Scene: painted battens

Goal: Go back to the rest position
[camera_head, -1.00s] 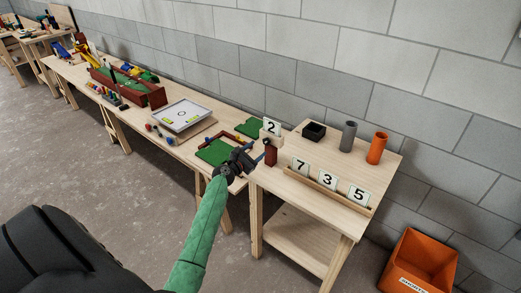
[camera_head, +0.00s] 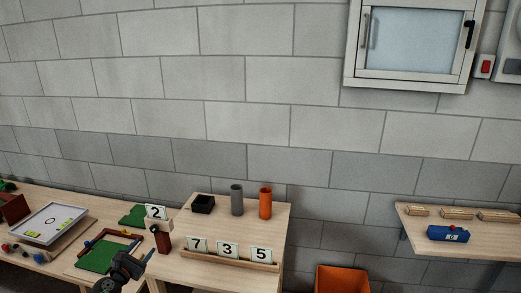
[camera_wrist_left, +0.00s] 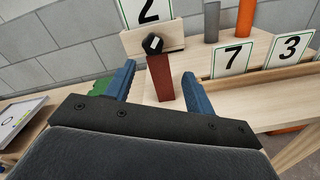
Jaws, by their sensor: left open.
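My left gripper (camera_head: 140,250) is low in the head view, in front of the number 2 card (camera_head: 156,212) and its dark red post (camera_head: 164,242). In the left wrist view the two blue fingers of the gripper (camera_wrist_left: 160,78) are spread wide with nothing held. The red post (camera_wrist_left: 161,80), with a black knob (camera_wrist_left: 153,44) near its top, shows in the gap beyond the fingers. How far it is from the fingertips I cannot tell. My right gripper is not in view.
A table (camera_head: 187,277) holds a rack with cards 7, 3 and 5 (camera_head: 262,255), a black box (camera_head: 203,204), a grey cylinder (camera_head: 237,200) and an orange cylinder (camera_head: 265,203). An orange bin (camera_head: 342,280) stands right. A shelf (camera_head: 415,225) holds a blue block (camera_head: 447,234).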

